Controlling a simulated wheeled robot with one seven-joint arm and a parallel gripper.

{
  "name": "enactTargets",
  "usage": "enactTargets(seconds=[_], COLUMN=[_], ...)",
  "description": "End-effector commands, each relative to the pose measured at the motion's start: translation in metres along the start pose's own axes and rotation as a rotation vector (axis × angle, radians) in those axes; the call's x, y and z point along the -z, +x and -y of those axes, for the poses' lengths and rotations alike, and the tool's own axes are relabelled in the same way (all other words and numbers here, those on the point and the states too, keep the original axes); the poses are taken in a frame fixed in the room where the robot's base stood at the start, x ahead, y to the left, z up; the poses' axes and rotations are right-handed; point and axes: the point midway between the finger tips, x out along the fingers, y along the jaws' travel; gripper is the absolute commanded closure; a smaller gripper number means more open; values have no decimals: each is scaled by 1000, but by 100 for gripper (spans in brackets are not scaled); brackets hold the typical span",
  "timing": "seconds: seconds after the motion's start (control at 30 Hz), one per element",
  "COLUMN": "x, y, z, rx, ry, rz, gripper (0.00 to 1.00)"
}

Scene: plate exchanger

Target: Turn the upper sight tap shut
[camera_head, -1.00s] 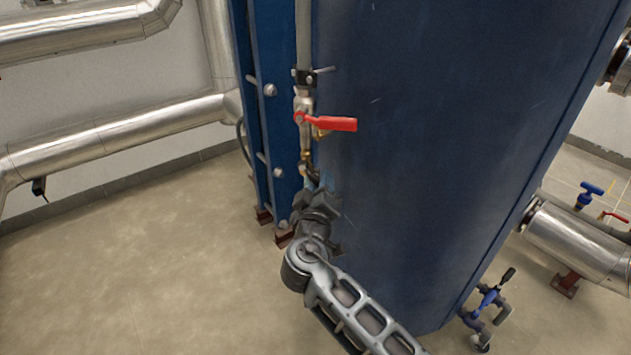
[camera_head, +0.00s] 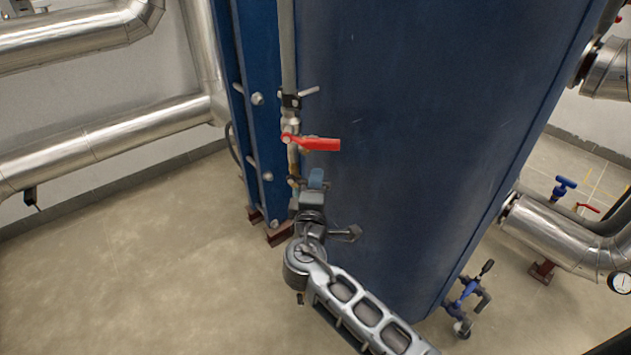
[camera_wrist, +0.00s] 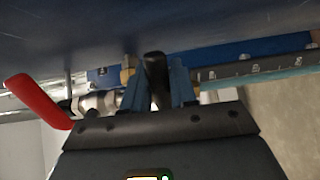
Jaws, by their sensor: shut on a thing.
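My gripper (camera_wrist: 157,90) has its blue fingers on both sides of a black tap handle (camera_wrist: 154,66) in the wrist view and is shut on it. The handle points up in that picture. A brass fitting (camera_wrist: 128,70) shows just left of the fingers; the rest of the tap body is hidden behind them. In the head view my gripper (camera_head: 314,180) is at the pipe line beside the blue frame, just below the red lever. The tap handle cannot be made out there.
A red lever valve (camera_head: 320,144) sits close above my gripper; the lever also shows in the wrist view (camera_wrist: 38,98). A scaled gauge (camera_wrist: 255,72) runs right from the fingers. The large blue exchanger wall (camera_head: 400,130) is close behind. Open floor (camera_head: 140,270) lies left.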

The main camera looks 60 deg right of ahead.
Motion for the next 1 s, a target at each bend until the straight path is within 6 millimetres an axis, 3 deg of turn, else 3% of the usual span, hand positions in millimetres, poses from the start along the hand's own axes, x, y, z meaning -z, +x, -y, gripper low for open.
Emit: enactTargets(seconds=[0.6,0.63,0.83,1.0], x=[2,2,1,1], y=[0,0,0,0], z=[-3,-3,-2,-2], rx=[-2,-2,-1,-1], ry=[-39,-38,-38,-38], rz=[-5,-5,-3,-2], gripper=[100,70,52,52])
